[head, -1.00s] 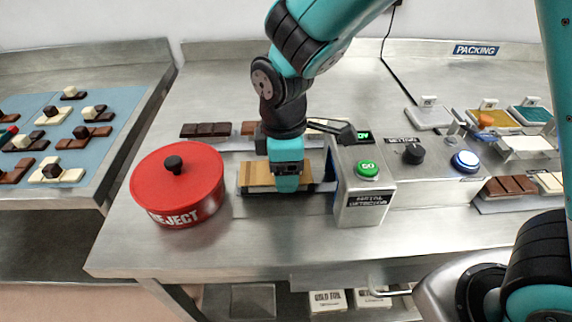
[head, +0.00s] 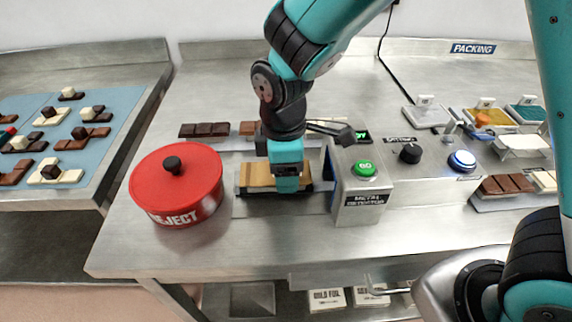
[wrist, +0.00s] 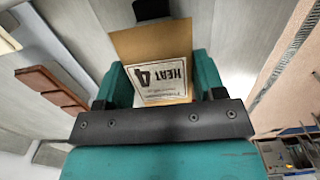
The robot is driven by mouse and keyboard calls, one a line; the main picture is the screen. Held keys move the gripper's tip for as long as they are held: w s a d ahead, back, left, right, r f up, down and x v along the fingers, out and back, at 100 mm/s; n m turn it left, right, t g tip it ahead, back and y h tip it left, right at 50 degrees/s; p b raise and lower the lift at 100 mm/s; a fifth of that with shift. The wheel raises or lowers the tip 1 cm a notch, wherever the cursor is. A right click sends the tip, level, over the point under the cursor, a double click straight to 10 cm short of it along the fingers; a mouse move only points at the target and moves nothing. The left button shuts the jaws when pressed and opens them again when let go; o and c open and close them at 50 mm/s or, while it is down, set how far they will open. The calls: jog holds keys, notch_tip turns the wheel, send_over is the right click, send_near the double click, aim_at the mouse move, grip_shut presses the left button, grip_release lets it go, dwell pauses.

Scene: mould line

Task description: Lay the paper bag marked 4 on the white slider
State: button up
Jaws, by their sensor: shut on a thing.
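The paper bag (head: 257,174), tan, is between the fingers of my gripper (head: 286,184) in front of the metal detector. In the wrist view the bag (wrist: 150,43) has a white label reading HEAT and 4, and both teal fingers of my gripper (wrist: 160,80) close on its sides. A dark strip shows under the bag in the head view; I cannot tell how far the bag is above the plate (head: 280,207). The white slider (head: 427,116) lies at the right rear, flat and empty, with a small upright tab at its back.
A red REJECT pot (head: 178,185) stands left of the bag. The metal detector (head: 358,185) with a green button is close on the right. Yellow (head: 490,116) and teal (head: 528,113) sliders sit right of the white one. Chocolate bars (head: 204,130) lie behind.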

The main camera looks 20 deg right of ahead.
jog(key=shift+f, duration=0.1)
dwell(0.7)
jog(key=o, duration=1.1)
jog(key=shift+c, duration=0.2)
